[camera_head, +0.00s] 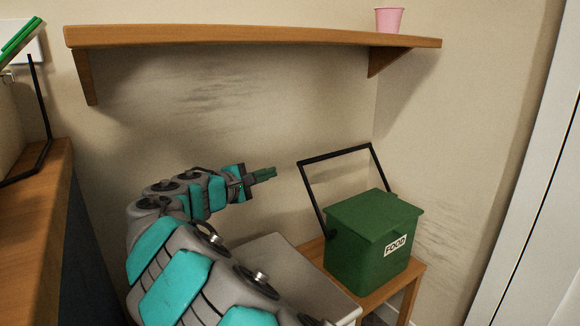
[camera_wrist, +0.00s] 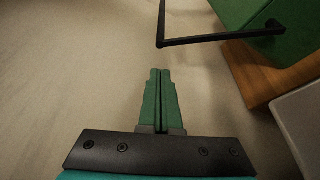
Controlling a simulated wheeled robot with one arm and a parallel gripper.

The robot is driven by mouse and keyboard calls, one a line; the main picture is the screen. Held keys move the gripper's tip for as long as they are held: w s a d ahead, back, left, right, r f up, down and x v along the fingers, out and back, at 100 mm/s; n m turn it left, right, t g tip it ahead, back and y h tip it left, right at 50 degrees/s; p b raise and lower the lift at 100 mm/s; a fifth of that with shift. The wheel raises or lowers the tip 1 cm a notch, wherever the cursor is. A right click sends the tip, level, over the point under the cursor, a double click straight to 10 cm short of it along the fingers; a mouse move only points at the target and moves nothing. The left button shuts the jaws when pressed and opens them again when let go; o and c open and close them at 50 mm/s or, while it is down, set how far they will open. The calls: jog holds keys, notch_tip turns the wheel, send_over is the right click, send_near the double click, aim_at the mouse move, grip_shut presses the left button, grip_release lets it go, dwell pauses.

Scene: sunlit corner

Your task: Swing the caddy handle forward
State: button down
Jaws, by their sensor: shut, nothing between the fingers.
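The green food caddy (camera_head: 357,254) stands on a small wooden table at the right, its lid (camera_head: 375,212) down and a "FOOD" label on its front. Its black handle (camera_head: 334,154) stands up and leans back toward the wall. In the wrist view the handle (camera_wrist: 200,39) crosses the top right, with part of the green caddy (camera_wrist: 285,25) beside it. My gripper (camera_head: 274,172) is shut and empty, to the left of the handle and apart from it. In the wrist view the fingertips (camera_wrist: 160,72) lie just below the handle's corner, not touching it as far as I can tell.
The wooden table (camera_head: 397,285) has little bare top around the caddy. A pale grey box-like surface (camera_head: 290,262) stands left of it, partly behind my arm. A wall shelf (camera_head: 250,37) runs above, bearing a pink cup (camera_head: 389,19). A wooden counter (camera_head: 35,215) is at the left.

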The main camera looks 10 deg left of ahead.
jog(key=x, duration=1)
jog(key=shift+d, duration=0.1)
dwell(0.3)
